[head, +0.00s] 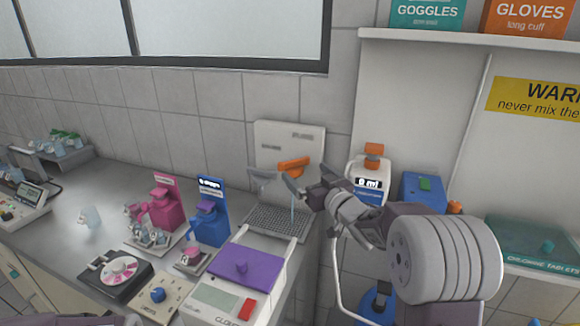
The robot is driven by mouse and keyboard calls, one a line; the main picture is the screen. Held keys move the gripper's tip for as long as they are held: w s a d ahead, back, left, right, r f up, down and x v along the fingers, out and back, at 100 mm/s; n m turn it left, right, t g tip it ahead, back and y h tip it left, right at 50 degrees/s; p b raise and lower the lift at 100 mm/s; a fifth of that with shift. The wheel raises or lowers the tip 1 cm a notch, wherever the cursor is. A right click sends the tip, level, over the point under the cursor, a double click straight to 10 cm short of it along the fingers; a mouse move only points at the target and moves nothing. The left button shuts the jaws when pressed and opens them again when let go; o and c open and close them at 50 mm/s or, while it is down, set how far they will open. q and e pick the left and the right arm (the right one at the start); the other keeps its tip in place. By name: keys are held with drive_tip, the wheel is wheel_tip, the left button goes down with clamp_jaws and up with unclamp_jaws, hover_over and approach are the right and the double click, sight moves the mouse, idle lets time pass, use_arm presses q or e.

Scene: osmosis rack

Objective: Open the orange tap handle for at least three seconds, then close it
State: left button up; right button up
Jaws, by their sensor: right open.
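The orange tap handle (293,166) is on the front of a white wall-side panel (290,138), above a grey drain grid (275,219). The handle points sideways, slightly tilted up to the right. A thin bluish vertical line (292,213) shows below the tap area; it looks like running water. My right gripper (299,190) is open and empty, just below and right of the handle, apparently apart from it. It hides part of the tap's lower right side. My left gripper is not in view.
A pink dispenser (166,207) and a blue dispenser (209,222) stand left of the grid. A purple-lidded device (243,264) is in front. A white bottle with an orange top (367,170) is to the right. The bench's left middle has free room.

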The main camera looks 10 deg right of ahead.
sight(295, 162)
drive_tip(key=p+x, duration=0.1)
drive_tip(key=x, duration=0.8)
drive_tip(key=shift+d, duration=0.2)
